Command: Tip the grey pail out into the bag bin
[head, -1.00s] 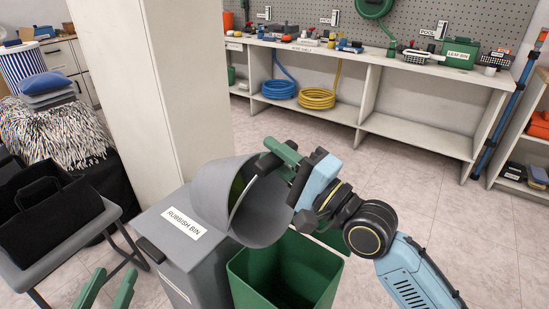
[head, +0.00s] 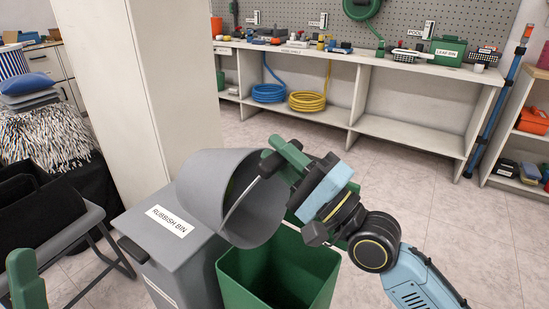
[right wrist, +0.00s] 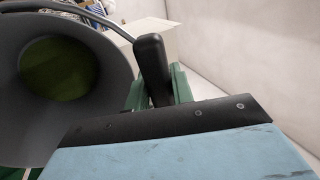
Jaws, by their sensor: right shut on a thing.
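The grey pail (head: 207,180) hangs tilted on its side above the grey rubbish bin's lid and the open green bin (head: 241,289), its mouth facing right and somewhat down. My right gripper (head: 284,157) is shut on the pail's handle, whose black grip (right wrist: 153,62) shows between the green fingers in the right wrist view. That view also shows a dull green patch (right wrist: 60,68) deep inside the pail. The green bin shows no readable label. My left gripper (head: 26,279) shows only as a green finger at the lower left edge.
The grey rubbish bin (head: 170,240) stands left of the green bin, close to it. A tall white cabinet (head: 150,85) rises behind. A grey stand with a black tote (head: 45,215) is at left. The floor (head: 440,220) to the right is clear.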

